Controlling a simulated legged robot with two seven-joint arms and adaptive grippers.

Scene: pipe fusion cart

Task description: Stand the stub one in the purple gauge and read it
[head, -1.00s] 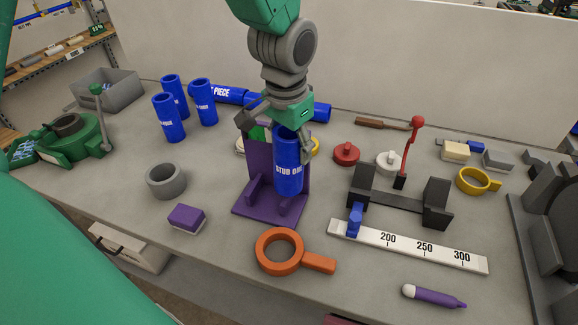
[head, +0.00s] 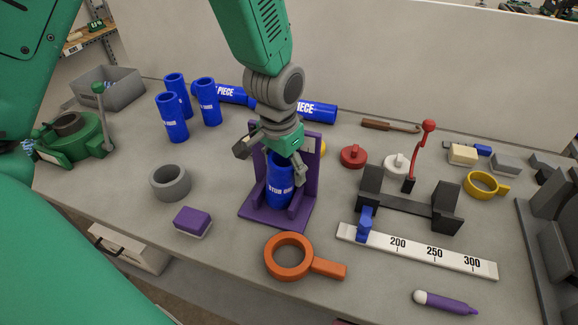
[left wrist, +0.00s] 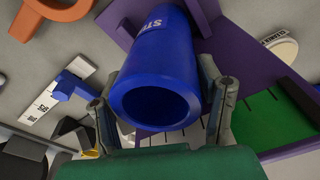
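Stub one (head: 280,187), a blue tube with white lettering, stands upright in the purple gauge (head: 311,160), between its side pieces and in front of its tall back plate. Its lower end is at the gauge's base; I cannot tell if it bears on it. My left gripper (head: 272,160) is above, its fingers on both sides of the tube's upper part. In the left wrist view the tube's open end (left wrist: 157,103) lies between the fingertips (left wrist: 160,85), which appear to touch it. The gauge's green and white scale faces (left wrist: 262,122) show there, partly covered. My right gripper is out of view.
An orange ring with handle (head: 289,257) lies in front of the gauge. A grey ring (head: 170,183) and purple block (head: 192,222) are left. A black stand (head: 408,205) and white ruler (head: 417,252) are right. Several blue tubes (head: 207,101) stand behind left.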

